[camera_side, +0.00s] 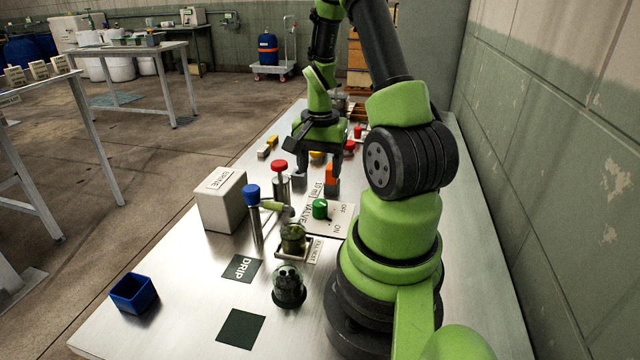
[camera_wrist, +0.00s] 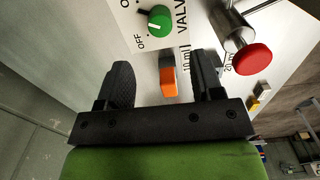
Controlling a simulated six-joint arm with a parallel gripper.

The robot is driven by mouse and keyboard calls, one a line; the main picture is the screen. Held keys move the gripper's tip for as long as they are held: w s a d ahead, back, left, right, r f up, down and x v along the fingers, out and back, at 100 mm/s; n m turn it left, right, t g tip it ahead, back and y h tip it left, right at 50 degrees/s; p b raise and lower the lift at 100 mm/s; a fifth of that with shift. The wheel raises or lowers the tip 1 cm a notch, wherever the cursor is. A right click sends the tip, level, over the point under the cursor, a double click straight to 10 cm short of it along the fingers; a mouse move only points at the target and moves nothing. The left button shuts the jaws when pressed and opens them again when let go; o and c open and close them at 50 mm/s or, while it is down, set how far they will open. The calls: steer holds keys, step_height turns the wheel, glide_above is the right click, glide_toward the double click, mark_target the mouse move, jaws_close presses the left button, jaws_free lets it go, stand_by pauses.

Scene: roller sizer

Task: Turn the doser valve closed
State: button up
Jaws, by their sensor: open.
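The green valve knob (camera_side: 320,208) sits on a white panel (camera_side: 338,226) lettered VALVE, OFF and ON. In the wrist view the knob (camera_wrist: 159,20) carries a white mark; I cannot tell exactly which word it points to. My gripper (camera_side: 316,183) is open above the table, behind the knob in the side view and not touching it. I cannot tell whether a finger touches that piece.
A red-topped metal post (camera_side: 280,166) and a blue-topped post (camera_side: 252,196) stand left of the knob. A white box (camera_side: 221,200), a murky jar (camera_side: 292,237), a dark domed vessel (camera_side: 288,286) and a blue open bin (camera_side: 133,293) are nearby. The table's front is mostly clear.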

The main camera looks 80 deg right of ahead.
mark_target(320, 202)
steer(key=n, duration=0.3)
steer(key=shift+f, duration=0.2)
step_height(320, 202, down, 10)
steer(key=shift+r, duration=0.25)
steer(key=c, duration=0.9)
